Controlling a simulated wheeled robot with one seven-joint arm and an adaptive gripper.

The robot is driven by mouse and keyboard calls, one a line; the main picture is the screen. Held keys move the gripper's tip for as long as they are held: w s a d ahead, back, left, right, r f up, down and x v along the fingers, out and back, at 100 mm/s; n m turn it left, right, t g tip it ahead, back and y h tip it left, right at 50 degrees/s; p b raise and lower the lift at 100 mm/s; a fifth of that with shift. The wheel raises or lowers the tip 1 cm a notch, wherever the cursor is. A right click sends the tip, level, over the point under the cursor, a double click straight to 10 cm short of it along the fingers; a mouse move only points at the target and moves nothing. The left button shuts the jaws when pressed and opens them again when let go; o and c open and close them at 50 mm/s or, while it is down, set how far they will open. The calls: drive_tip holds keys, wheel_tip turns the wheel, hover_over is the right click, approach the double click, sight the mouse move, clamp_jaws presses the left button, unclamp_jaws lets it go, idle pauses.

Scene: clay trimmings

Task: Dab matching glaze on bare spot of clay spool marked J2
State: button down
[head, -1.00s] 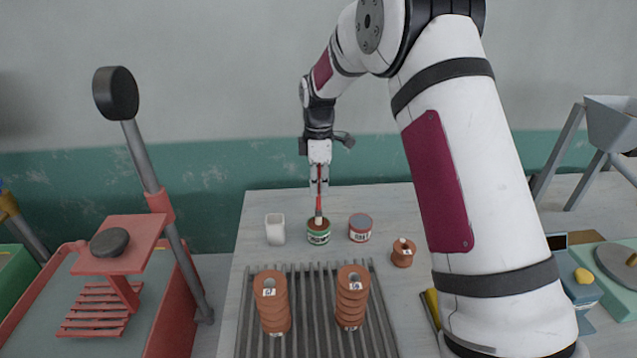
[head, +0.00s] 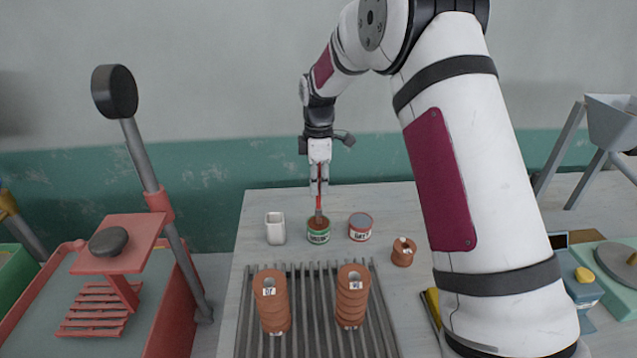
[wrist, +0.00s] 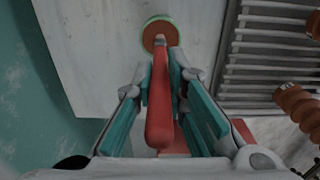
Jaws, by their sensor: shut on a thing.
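My gripper (head: 319,190) is shut on a red-handled brush (wrist: 160,100), held upright, tip down. The brush tip is in the mouth of a jar with a green label band (head: 318,231); the jar's top also shows in the wrist view (wrist: 158,32). A second jar with a red band (head: 360,228) stands to its right. Each has a small white tag, too small to read surely. No bare spot can be made out on either.
A white cup (head: 275,229) stands left of the jars. A short clay spool (head: 403,252) stands right of them. The slatted rack (head: 318,340) lies in front. A red press stand (head: 125,245) rises at left.

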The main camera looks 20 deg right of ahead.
idle(0.4)
drive_tip(key=shift+r, duration=3.45)
drive_tip(key=shift+s+r, duration=0.1)
